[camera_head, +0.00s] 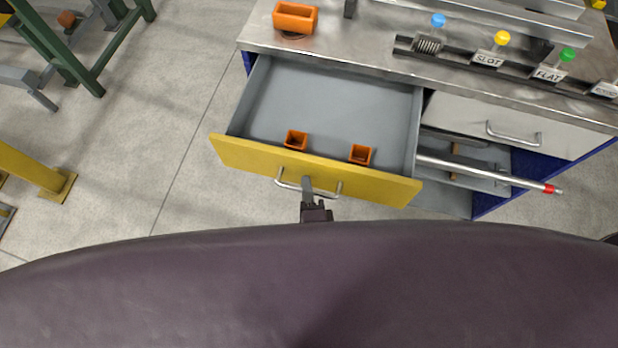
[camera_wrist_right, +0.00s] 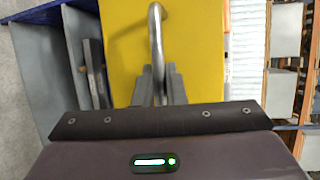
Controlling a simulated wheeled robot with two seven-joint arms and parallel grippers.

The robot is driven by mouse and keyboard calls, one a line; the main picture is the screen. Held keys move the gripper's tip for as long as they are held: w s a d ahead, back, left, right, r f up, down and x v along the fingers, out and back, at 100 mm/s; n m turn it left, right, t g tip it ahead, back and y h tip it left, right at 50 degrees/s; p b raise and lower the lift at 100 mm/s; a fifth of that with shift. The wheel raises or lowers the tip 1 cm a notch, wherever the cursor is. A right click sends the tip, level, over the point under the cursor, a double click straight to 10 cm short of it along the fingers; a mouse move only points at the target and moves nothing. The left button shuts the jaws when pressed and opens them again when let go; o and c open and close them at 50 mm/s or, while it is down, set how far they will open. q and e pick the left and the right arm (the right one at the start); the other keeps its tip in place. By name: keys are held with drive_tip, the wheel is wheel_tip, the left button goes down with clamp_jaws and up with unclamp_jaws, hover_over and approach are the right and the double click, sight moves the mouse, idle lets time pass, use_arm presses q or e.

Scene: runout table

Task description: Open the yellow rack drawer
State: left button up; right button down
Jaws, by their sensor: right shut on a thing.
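The yellow-fronted drawer (camera_head: 240,155) stands pulled well out from under the steel bench top in the head view. Its grey inside shows, with two small orange boxes (camera_head: 296,140) (camera_head: 360,154) near the front. Its metal bar handle (camera_head: 335,191) is on the front face. My right gripper (camera_head: 308,190) is at the handle's middle. In the right wrist view the jaws (camera_wrist_right: 159,88) are closed around the handle bar (camera_wrist_right: 155,35), with the yellow front (camera_wrist_right: 195,40) behind. My left gripper is not in view.
A silver bar with a red tip (camera_head: 500,177) sticks out right of the drawer. A pale drawer (camera_head: 560,132) is shut.

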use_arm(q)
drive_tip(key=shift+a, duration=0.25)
use_arm(e)
drive_tip(key=shift+s, duration=0.2)
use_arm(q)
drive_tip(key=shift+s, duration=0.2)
use_arm(e)
drive_tip(key=c, duration=1.5)
unclamp_jaws()
use_arm(q)
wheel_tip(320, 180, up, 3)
drive_tip(key=p, duration=0.3)
use_arm(e)
drive_tip(key=s, duration=0.2)
drive_tip(key=s+r, duration=0.1)
drive_tip(key=s, duration=0.4)
drive_tip(key=shift+s+d+r, duration=0.15)
drive_tip(key=shift+s+d, duration=0.15)
drive_tip(key=shift+s, duration=0.05)
